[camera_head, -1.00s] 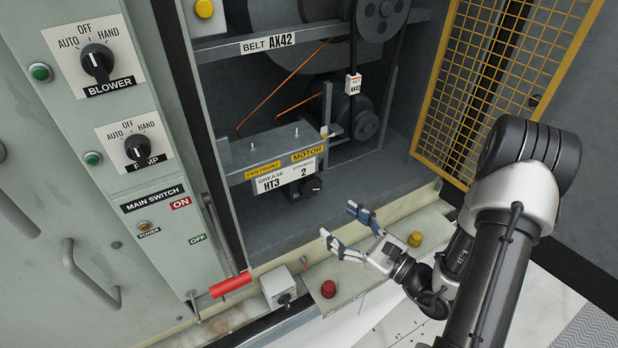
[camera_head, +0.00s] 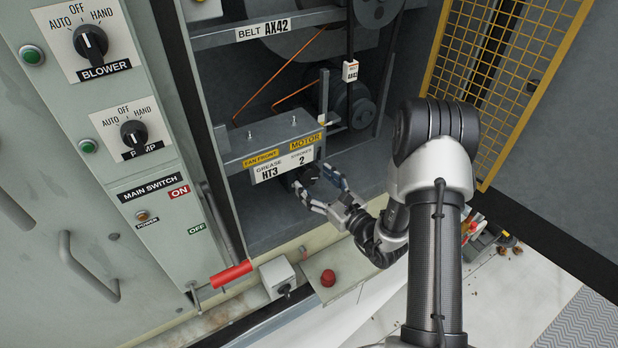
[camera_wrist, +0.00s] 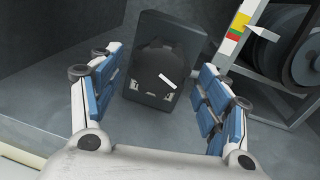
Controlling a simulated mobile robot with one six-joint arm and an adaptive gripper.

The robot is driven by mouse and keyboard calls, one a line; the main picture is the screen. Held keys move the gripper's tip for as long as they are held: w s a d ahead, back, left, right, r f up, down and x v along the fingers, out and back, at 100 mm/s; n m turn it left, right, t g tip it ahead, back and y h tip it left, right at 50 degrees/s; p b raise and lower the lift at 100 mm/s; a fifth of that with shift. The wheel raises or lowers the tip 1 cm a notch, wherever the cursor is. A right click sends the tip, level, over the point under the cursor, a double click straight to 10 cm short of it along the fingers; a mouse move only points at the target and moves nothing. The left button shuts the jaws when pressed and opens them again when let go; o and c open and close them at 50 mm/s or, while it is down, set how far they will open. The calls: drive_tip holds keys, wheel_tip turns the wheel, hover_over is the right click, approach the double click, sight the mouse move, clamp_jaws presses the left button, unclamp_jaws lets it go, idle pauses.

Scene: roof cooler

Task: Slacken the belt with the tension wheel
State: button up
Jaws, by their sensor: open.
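The tension wheel, a black round knob (camera_wrist: 160,72) with a white pointer mark, sits on a dark block under the grease label plate. In the head view the knob (camera_head: 309,174) is partly hidden by my gripper. My gripper (camera_head: 318,187) is open and empty in front of it. In the wrist view the knob lies between the blue-padded fingers of my gripper (camera_wrist: 151,88), a little beyond them; I see no contact. The black belt (camera_head: 350,100) runs vertically from the upper pulley to the motor pulley (camera_head: 362,110), with a white tag on it.
A coloured scale with a white pointer (camera_wrist: 245,32) stands right of the knob. The yellow mesh door (camera_head: 490,80) is open at right.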

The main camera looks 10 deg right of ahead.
sight(311, 178)
drive_tip(key=shift+x, duration=1.6)
drive_tip(key=c, duration=1.1)
drive_tip(key=shift+o, duration=0.2)
drive_tip(key=shift+n+b, duration=0.3)
drive_tip(key=shift+b, duration=0.05)
